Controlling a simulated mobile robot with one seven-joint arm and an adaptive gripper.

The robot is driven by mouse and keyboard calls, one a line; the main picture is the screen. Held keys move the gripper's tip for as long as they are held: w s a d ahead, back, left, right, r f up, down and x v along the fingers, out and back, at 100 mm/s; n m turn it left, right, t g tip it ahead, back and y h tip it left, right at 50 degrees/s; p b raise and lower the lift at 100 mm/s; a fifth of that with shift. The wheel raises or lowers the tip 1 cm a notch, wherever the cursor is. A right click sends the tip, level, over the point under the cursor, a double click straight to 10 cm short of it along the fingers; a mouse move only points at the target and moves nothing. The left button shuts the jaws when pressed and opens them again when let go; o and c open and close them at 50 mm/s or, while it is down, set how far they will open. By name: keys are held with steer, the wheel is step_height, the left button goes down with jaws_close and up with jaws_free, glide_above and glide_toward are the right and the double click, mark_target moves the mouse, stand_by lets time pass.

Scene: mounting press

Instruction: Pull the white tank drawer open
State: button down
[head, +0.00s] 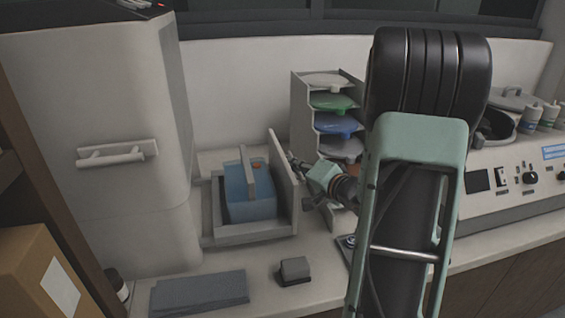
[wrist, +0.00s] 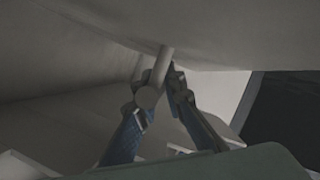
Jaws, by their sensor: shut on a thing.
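The white tank drawer (head: 222,235) stands out from the base of the tall white machine, open to the right. A blue tank (head: 238,198) with a grey handle bar sits in it. The drawer's upright front panel (head: 284,172) faces my gripper (head: 302,180), which reaches it from the right. In the wrist view, the fingers of my gripper (wrist: 161,88) close around a pale round handle bar (wrist: 158,70) on the panel. In the head view, the handle is hidden behind the panel and gripper.
A rack of coloured dishes (head: 335,103) stands behind my gripper. A dark grey mat (head: 199,292) and a small grey block (head: 294,269) lie on the counter in front of the drawer. A control panel (head: 520,180) is at right.

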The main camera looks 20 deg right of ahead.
steer(key=c, duration=2.3)
jaws_free()
steer(key=v, duration=1.2)
